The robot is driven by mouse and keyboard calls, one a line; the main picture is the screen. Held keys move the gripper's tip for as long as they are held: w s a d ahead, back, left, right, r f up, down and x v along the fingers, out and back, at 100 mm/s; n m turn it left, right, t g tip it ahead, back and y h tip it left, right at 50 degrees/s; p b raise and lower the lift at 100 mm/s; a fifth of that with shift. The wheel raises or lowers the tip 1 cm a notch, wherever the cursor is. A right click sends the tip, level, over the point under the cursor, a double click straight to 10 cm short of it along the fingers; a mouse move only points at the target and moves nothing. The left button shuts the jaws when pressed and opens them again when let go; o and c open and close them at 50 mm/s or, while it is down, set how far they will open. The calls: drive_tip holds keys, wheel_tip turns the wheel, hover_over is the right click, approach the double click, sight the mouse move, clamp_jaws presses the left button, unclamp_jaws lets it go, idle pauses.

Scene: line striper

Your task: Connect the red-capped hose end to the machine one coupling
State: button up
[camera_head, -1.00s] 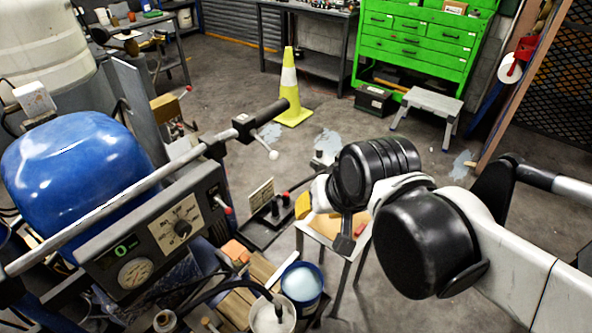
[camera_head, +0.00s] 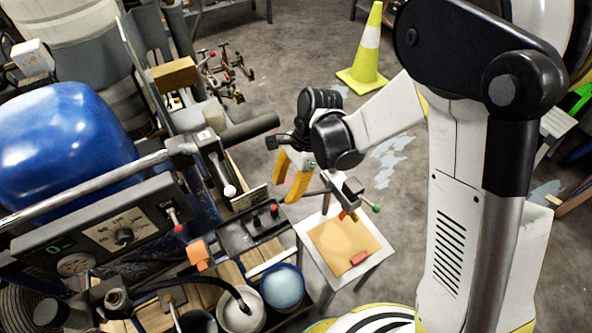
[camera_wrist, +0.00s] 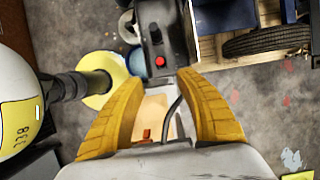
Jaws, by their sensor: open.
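My gripper (camera_head: 284,190) is open and empty, with its two yellow fingers angled down, above and left of a small stand (camera_head: 322,276). In the wrist view my gripper (camera_wrist: 160,80) has a gap between its fingers, and a thin dark hose (camera_wrist: 174,108) shows beyond it. A small red piece (camera_head: 358,258) lies on the stand's tan top; I cannot tell if it is the hose's red cap. The machine with a blue tank (camera_head: 70,145) and control panel (camera_head: 115,235) is at the left. I cannot make out which part is the machine one coupling.
A tray with red-topped black knobs (camera_head: 257,222) lies between machine and stand. Buckets, one with pale blue contents (camera_head: 283,286), stand in front of it. A yellow cone (camera_head: 366,55) stands behind. Open floor lies between cone and stand.

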sight(276, 207)
drive_tip(key=b+x, duration=0.7)
drive_tip(key=x, duration=0.3)
drive_tip(key=shift+a, duration=0.15)
idle(0.8)
drive_tip(key=shift+w, duration=0.1)
clamp_jaws()
